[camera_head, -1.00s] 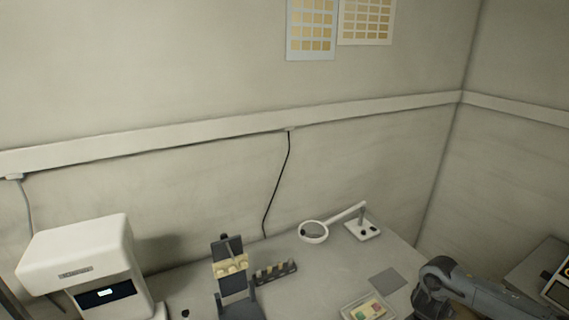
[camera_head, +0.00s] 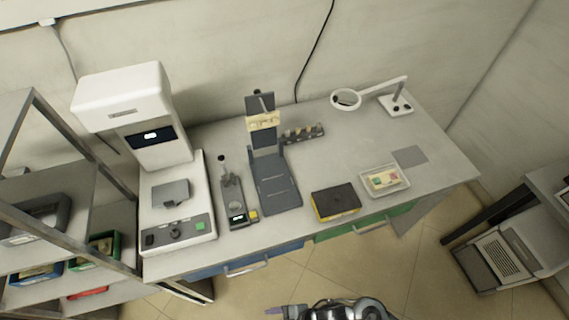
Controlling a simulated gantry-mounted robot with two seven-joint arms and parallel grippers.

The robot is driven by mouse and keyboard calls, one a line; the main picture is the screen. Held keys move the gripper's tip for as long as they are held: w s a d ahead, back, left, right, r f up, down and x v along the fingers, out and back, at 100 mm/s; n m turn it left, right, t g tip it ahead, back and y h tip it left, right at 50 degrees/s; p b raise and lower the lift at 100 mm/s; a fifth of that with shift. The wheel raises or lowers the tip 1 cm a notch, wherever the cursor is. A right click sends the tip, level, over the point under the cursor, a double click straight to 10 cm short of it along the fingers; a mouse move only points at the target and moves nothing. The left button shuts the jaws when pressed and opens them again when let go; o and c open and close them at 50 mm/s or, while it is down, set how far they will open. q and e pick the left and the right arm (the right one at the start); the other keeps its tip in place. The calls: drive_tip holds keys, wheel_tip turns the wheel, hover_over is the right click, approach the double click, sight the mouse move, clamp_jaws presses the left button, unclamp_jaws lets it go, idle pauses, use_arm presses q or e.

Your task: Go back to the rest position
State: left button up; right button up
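A dark grey part of my arm, most likely the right gripper (camera_head: 287,311), shows at the bottom edge in the head view. It is in front of the bench and apart from it, with a narrow finger-like tip pointing left. The picture's edge cuts it off, so its opening and anything in it cannot be told. My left gripper is not in view.
The bench (camera_head: 432,175) bears a white machine (camera_head: 172,228), a dark stand (camera_head: 275,185), a black-and-yellow block (camera_head: 336,202), a tray (camera_head: 398,190) and a magnifier lamp (camera_head: 398,105). A shelf rack (camera_head: 110,262) stands left. Floor (camera_head: 375,262) shows in front.

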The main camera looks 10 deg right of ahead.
drive_tip(key=w+d+r+m+t+h, duration=0.4)
drive_tip(key=w+d+r+m, duration=0.2)
drive_tip(key=d+m, duration=0.25)
drive_tip(key=s+d+r+m+g+h, duration=0.1)
drive_tip(key=d+r+m+h, duration=0.15)
drive_tip(key=d, duration=0.45)
drive_tip(key=s+d+r+m+g+h, duration=0.1)
drive_tip(key=s+d+r+m+h, duration=0.1)
drive_tip(key=d+m, duration=0.35)
wheel_tip(320, 180, up, 27)
drive_tip(key=d+n+p, duration=0.1)
drive_tip(key=n+p, duration=0.1)
drive_tip(key=p, duration=2.5)
drive_tip(key=shift+w, duration=0.25)
drive_tip(key=shift+r, duration=0.1)
